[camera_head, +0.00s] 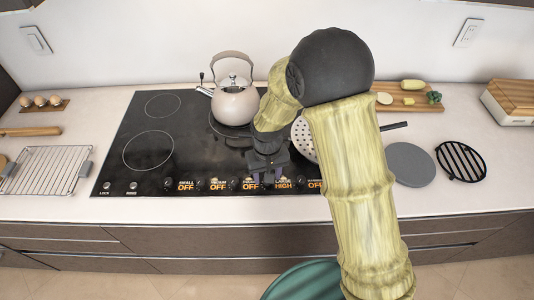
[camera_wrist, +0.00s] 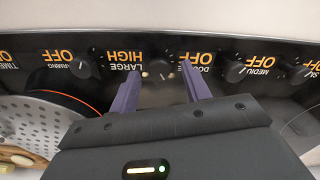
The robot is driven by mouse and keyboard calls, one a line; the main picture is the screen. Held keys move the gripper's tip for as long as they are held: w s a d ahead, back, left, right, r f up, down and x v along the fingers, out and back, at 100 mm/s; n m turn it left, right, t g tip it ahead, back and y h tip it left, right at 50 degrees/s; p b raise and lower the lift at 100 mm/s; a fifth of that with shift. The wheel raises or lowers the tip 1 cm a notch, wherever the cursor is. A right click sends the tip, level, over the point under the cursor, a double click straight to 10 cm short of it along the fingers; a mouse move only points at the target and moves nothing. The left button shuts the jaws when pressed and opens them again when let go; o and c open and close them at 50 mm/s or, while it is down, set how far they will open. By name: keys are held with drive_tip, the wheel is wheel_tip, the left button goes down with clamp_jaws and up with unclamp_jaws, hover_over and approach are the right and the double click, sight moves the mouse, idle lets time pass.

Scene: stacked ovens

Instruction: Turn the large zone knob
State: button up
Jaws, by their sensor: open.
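The large zone knob (camera_wrist: 159,74) is a dark knob on the cooktop's front control strip, beside the orange label "LARGE HIGH" (camera_wrist: 125,54). This label also shows in the head view (camera_head: 284,183). My gripper (camera_wrist: 160,68) is open, its two purple fingers on either side of the knob. I cannot tell whether they touch it. In the head view my gripper (camera_head: 267,179) points down at the front strip and hides the knob. The visible small, medium, double and warming labels read OFF.
A beige kettle (camera_head: 235,104) stands at the back of the black cooktop (camera_head: 130,120). A perforated pan (camera_head: 304,139) sits right of my gripper, partly behind my arm, with a red glowing arc (camera_wrist: 76,97) beside it in the wrist view. A grey disc (camera_head: 409,165) and black trivet (camera_head: 461,161) lie at right.

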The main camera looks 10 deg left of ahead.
wheel_tip(320, 180, up, 17)
drive_tip(key=b, duration=0.1)
drive_tip(key=shift+f, duration=0.2)
idle(0.5)
drive_tip(key=s+d+f+m+t, duration=0.1)
drive_tip(key=s+d+m, duration=0.1)
drive_tip(key=d, duration=0.6)
drive_tip(key=s+d+f+m, duration=0.2)
drive_tip(key=s+d, duration=0.1)
drive_tip(key=d, duration=0.6)
drive_tip(key=s+d+f+m+t, duration=0.1)
drive_tip(key=s+d+f, duration=0.1)
drive_tip(key=d, duration=0.6)
drive_tip(key=shift+s+d+m+t, duration=0.3)
drive_tip(key=shift+m, duration=0.1)
drive_tip(key=shift+c, duration=0.2)
